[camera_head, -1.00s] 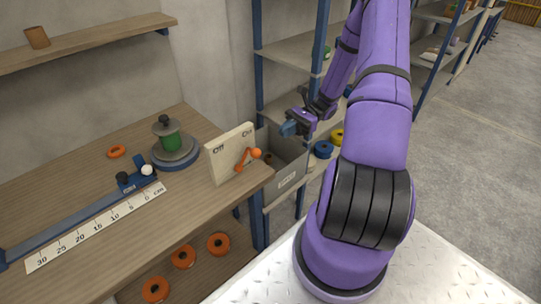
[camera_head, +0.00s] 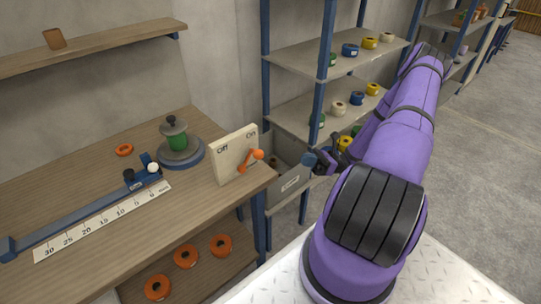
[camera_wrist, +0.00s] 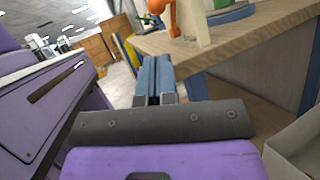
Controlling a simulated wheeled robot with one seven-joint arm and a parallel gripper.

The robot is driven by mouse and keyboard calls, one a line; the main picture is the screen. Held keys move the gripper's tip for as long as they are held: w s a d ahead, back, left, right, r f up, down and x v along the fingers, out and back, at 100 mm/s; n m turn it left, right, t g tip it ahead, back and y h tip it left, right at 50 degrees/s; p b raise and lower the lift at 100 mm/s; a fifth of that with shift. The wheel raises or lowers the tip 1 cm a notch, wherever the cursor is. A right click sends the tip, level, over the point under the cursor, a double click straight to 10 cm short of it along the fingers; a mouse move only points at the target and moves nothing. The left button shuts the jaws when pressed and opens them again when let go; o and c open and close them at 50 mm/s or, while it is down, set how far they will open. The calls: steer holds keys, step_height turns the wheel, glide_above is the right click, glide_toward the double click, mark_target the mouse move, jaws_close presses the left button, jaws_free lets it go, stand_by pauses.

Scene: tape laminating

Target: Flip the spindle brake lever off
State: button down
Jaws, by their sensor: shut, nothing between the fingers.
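The brake lever (camera_head: 250,159) is orange with a ball knob. It is mounted on a cream upright panel (camera_head: 230,160) marked "Off" at left and "On" at right, at the bench's right end. The knob points right, toward the "On" side. In the wrist view the lever (camera_wrist: 169,17) shows at the top, partly cut off. My gripper (camera_head: 309,160) is to the right of the panel and apart from the lever, past the bench end. In the wrist view the blue fingers (camera_wrist: 154,75) are together and hold nothing.
A spindle (camera_head: 178,145) with a green roll stands on the wooden bench (camera_head: 110,230), left of the panel. A ruler and blue rail lie further left. A grey bin (camera_head: 288,180) sits below my gripper, beside the bench. Shelves with tape rolls stand behind.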

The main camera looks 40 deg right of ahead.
steer(key=x, duration=1.4)
steer(key=shift+r, duration=0.15)
